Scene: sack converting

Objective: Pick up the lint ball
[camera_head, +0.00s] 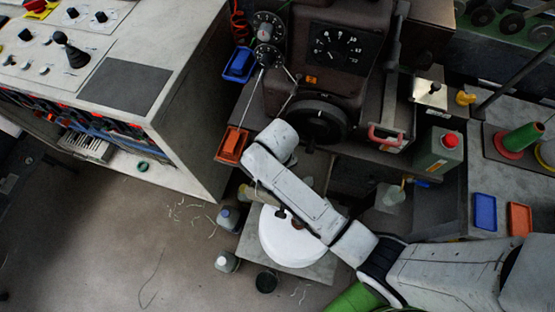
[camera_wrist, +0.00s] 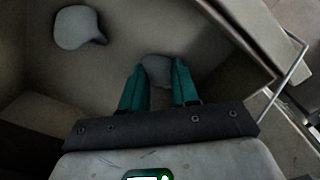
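In the wrist view, my gripper (camera_wrist: 158,68) has two teal fingers standing apart, pointing into a grey-brown, box-like space. A dull grey rounded lump (camera_wrist: 157,72) shows between the fingertips, its sides partly covered by them; it may be the lint ball. I cannot tell whether the fingers touch it. A second, larger pale grey lump (camera_wrist: 76,27) with a blunt tip lies apart at the upper left. In the head view, my arm reaches in from the lower right toward the dark machine; my fingers and the lumps cannot be made out there.
The box-like space has a wall edge (camera_wrist: 225,38) close on the right, with a metal wire handle (camera_wrist: 291,62) outside it. In the head view, a dark machine (camera_head: 322,55), a round white lid-like thing (camera_head: 285,240), bottles (camera_head: 228,218) and a control desk (camera_head: 125,85) stand around my arm.

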